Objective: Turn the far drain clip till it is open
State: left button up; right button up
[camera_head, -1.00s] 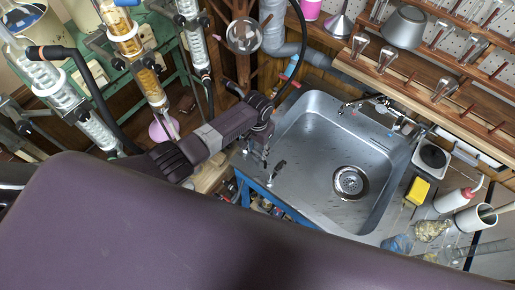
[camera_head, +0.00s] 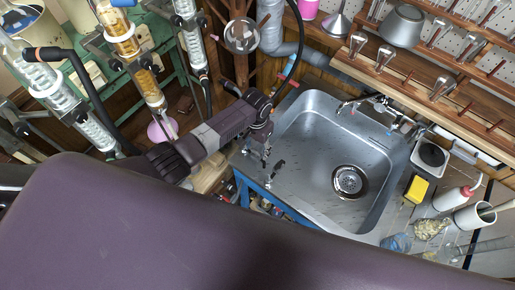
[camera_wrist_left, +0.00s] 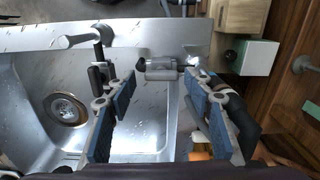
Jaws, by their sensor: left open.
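My left gripper (camera_head: 266,163) is over the left edge of the sink, fingers pointing down. In the left wrist view its two blue-padded fingers (camera_wrist_left: 160,82) are spread apart with nothing gripped. A small grey cylindrical fitting with a dark end (camera_wrist_left: 158,68) shows between and beyond the fingertips, near the sink's rim; it may be the drain clip, but I cannot tell for sure. Whether it is open or shut cannot be read. In the head view the gripper and arm hide that spot. My right gripper is not in view.
The steel sink (camera_head: 318,113) lies right of the gripper, with its round drain (camera_head: 350,181). Glass condensers (camera_head: 147,85) and dark hoses stand at the upper left. A yellow sponge (camera_head: 417,190) and a white bottle (camera_head: 452,200) stand right of the sink. A wooden shelf is behind.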

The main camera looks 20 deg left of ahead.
aim_at(257, 151)
pick_arm(q)
jog(key=shift+w+r, duration=0.1)
jog(key=shift+r, duration=3.5)
jog(key=shift+d, duration=0.1)
